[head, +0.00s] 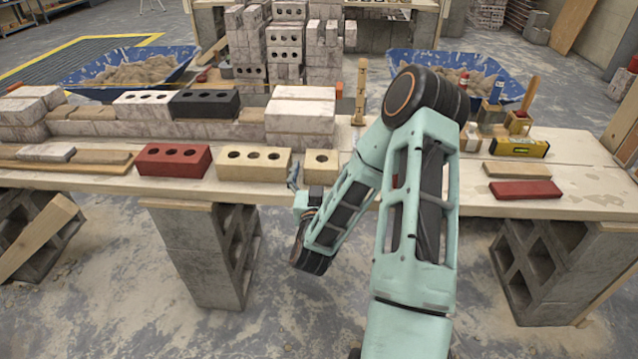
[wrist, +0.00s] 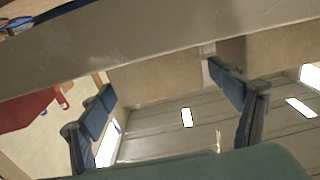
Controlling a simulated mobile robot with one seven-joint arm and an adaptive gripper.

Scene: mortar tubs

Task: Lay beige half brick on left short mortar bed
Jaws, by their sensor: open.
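The beige half brick (head: 321,165) stands on the front of the plank table, just right of a long beige brick (head: 253,163). My gripper (head: 297,176) is open at the front edge of the table, close to it. In the wrist view the half brick (wrist: 155,78) shows between the two fingers (wrist: 165,85). The right finger's tip is at the gap beside the long beige brick (wrist: 275,62). I cannot tell if the fingers touch. A tan patch (head: 92,113), which looks like the left short mortar bed, lies on the low wall between white bricks at left.
A red brick (head: 173,160) stands left of the long beige brick. A black brick (head: 204,103) and a white holed brick (head: 144,105) sit on the wall. A white brick stack (head: 300,116) stands behind the half brick. Mortar tubs (head: 135,70) are beyond the table.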

